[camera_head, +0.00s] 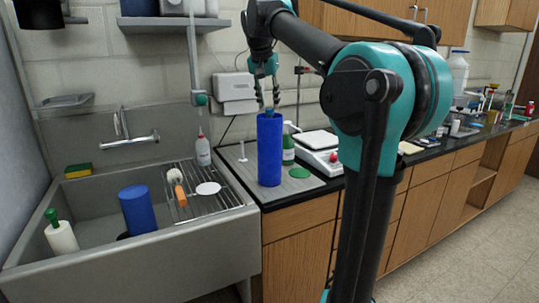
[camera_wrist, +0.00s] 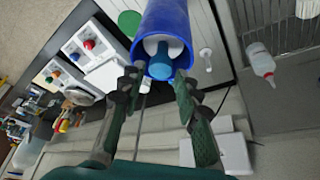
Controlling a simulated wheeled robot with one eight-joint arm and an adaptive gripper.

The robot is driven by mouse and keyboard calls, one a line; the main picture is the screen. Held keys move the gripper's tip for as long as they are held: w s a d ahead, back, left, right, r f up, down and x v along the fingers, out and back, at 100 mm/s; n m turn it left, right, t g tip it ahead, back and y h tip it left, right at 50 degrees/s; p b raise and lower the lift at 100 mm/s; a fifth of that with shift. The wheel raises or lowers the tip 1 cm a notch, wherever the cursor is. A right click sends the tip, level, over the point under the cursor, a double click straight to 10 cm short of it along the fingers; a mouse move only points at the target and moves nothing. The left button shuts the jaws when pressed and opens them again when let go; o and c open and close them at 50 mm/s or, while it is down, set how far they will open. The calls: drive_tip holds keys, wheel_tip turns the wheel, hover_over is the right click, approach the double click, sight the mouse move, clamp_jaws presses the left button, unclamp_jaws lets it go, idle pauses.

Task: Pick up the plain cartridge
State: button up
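A tall blue cylinder (camera_head: 270,150) stands upright on the counter beside the sink. A white cylinder with a green top (camera_head: 62,237) leans in the sink. I cannot tell which piece is the plain cartridge.
Another blue cylinder (camera_head: 137,209) stands in the sink (camera_head: 190,258). A drying rack (camera_head: 219,193) holds an orange-handled brush (camera_head: 179,188). A green bottle (camera_head: 288,150) and a white scale (camera_head: 318,150) stand close beside the tall cylinder. A squeeze bottle (camera_head: 202,151) is behind the rack.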

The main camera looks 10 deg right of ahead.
sight(269, 109)
drive_tip(key=shift+x, duration=2.85)
drive_tip(key=shift+a, duration=0.1)
clamp_jaws()
